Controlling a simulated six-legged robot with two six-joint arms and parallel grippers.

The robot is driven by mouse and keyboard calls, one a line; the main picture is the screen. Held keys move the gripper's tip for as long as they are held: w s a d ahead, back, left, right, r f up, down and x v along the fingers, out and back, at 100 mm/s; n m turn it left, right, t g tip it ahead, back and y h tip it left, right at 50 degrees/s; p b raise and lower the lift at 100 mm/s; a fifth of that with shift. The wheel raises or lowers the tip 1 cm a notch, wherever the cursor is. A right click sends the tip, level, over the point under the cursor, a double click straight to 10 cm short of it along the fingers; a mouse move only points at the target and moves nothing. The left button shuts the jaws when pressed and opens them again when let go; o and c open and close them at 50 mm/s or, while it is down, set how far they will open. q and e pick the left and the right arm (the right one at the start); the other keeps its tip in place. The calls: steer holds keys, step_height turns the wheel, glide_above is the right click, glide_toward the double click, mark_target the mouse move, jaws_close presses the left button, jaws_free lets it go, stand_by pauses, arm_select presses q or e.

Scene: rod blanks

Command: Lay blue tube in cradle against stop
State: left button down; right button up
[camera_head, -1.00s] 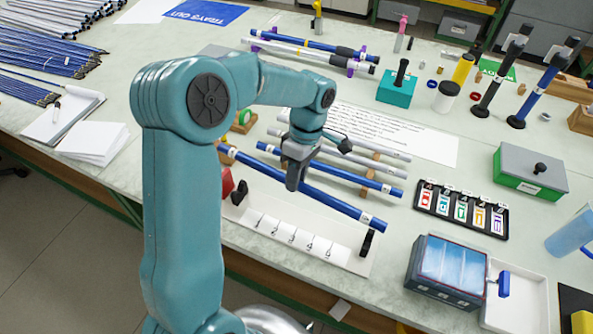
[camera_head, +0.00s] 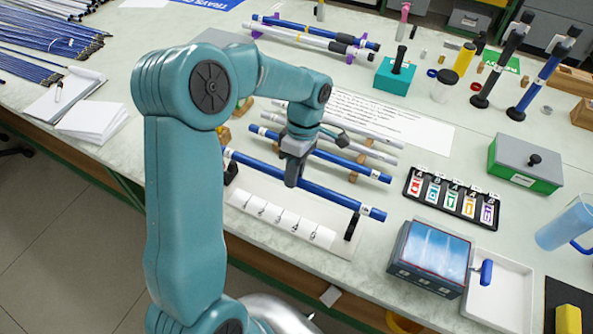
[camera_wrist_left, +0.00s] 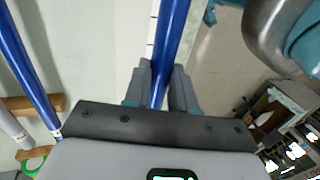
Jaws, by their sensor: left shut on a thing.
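My left gripper (camera_head: 293,178) is shut around the middle of a long blue tube (camera_head: 335,196). The tube also shows between the fingers in the left wrist view (camera_wrist_left: 172,35). It runs lengthwise over the cradle, a white board (camera_head: 340,246) with a dark upright support (camera_head: 352,226) at the right. The tube's right end reaches past this support. I cannot tell whether tube and support touch. My arm partly hides the cradle's left end, and the stop cannot be made out clearly. My right gripper is not in view.
Another blue tube (camera_head: 350,168) and grey tubes lie on wooden rests behind the held one. A black tray of coloured labels (camera_head: 455,195), a blue-topped box (camera_head: 432,255) and a white tray (camera_head: 505,290) stand to the right. Paper sheets (camera_head: 95,118) lie at the left.

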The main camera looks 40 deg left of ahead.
arm_select(q)
steer(key=shift+f+b, duration=2.35)
steer(key=shift+f, duration=1.25)
steer(key=shift+s+a, duration=0.15)
steer(key=shift+a, duration=0.4)
steer(key=c, duration=0.8)
jaws_free()
steer(key=shift+c, duration=0.2)
steer(key=shift+r, duration=0.1)
steer(key=p+v, duration=0.1)
steer(key=v, duration=1.5)
